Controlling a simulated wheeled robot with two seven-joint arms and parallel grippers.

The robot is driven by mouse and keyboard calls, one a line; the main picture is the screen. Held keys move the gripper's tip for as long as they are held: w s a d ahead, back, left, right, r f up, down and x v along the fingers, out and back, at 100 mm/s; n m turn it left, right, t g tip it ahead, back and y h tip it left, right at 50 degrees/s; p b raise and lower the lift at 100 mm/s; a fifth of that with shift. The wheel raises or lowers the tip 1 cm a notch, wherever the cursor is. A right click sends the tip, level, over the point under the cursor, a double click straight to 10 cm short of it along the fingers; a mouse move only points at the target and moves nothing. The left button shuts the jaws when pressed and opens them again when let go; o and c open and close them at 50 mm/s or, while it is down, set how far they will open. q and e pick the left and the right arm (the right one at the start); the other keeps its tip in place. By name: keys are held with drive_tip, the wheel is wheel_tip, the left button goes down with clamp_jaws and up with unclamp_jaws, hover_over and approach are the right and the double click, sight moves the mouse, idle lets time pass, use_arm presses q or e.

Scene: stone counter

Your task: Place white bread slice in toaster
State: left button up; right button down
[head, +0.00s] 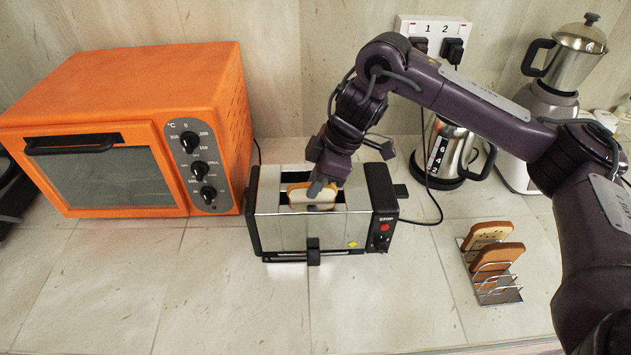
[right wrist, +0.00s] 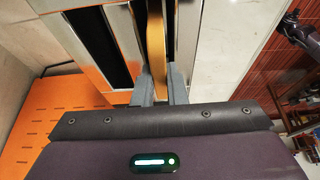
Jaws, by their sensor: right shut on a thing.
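The toaster (head: 280,228) is a silver box with black ends, standing on the counter in the middle of the head view. The white bread slice (head: 298,195) is upright at the toaster's front slot, its lower part hidden inside. My right gripper (head: 322,188) is above the toaster, shut on the slice. In the right wrist view the slice (right wrist: 155,45) shows edge-on between the two fingers (right wrist: 158,85), in line with a slot of the toaster (right wrist: 195,40). The other slot looks dark and empty.
An orange oven (head: 130,130) stands left of the toaster. A kettle (head: 452,150) and a blender (head: 560,90) stand behind. The counter in front of the toaster is clear.

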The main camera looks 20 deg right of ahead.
drive_tip(key=shift+f, duration=0.15)
drive_tip(key=c, duration=1.5)
unclamp_jaws()
drive_tip(key=shift+o, duration=0.2)
drive_tip(key=shift+d+r, duration=0.1)
drive_tip(key=shift+r, duration=0.35)
drive_tip(key=p+v, duration=0.2)
drive_tip(key=v, duration=0.9)
drive_tip(key=shift+r, duration=0.2)
drive_tip(key=shift+s+d, duration=0.1)
